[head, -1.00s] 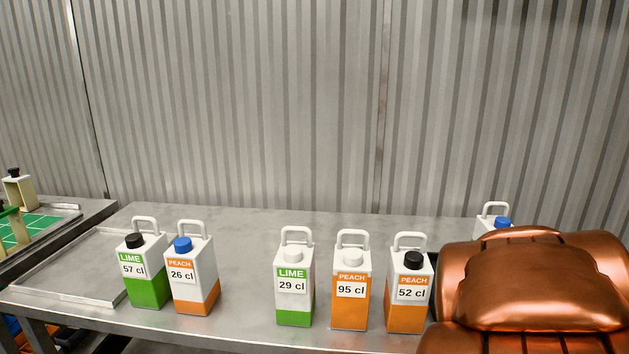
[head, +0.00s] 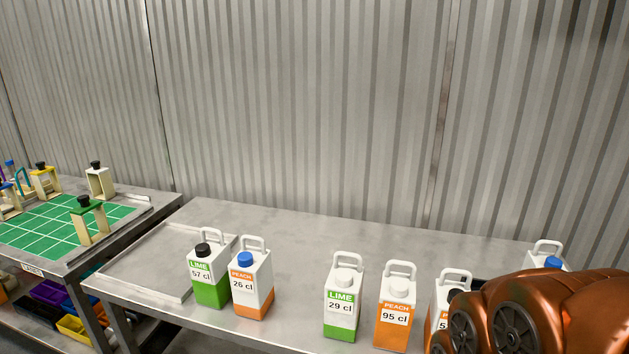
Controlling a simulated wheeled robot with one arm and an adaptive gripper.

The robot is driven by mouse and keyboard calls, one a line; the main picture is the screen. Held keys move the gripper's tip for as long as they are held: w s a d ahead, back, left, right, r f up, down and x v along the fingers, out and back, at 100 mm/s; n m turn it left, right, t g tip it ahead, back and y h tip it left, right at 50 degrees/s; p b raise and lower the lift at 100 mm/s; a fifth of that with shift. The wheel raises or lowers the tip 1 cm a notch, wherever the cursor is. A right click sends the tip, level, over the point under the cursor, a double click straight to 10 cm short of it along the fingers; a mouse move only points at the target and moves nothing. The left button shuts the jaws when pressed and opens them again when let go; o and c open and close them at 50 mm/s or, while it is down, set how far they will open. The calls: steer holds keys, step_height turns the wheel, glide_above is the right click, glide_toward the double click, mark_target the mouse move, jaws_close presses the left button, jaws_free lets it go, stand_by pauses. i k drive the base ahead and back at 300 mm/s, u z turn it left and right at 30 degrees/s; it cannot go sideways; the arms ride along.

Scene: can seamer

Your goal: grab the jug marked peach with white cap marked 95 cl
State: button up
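The peach jug marked 95 cl (head: 394,315) stands upright on the grey metal table (head: 285,225). It has a white cap, a white handle on top and an orange lower part. It is between the lime 29 cl jug (head: 342,300) on its left and a black-capped peach jug (head: 441,310) on its right. My copper-coloured arm covers part of that black-capped jug but not the 95 cl jug. My gripper's fingers cannot be made out in the head view.
A lime 57 cl jug (head: 208,278) and a peach 26 cl jug (head: 251,288) stand further left. A blue-capped jug (head: 548,254) is partly behind my arm. An empty tray area (head: 150,265) lies at the table's left. Another table with a green grid (head: 60,228) holds several containers.

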mark_target(397, 297)
steer(key=u, duration=0.35)
steer(key=k, duration=0.45)
steer(key=u, duration=1)
steer(key=k, duration=0.9)
steer(key=u, duration=0.25)
steer(key=i, duration=0.8)
steer(key=u, duration=0.1)
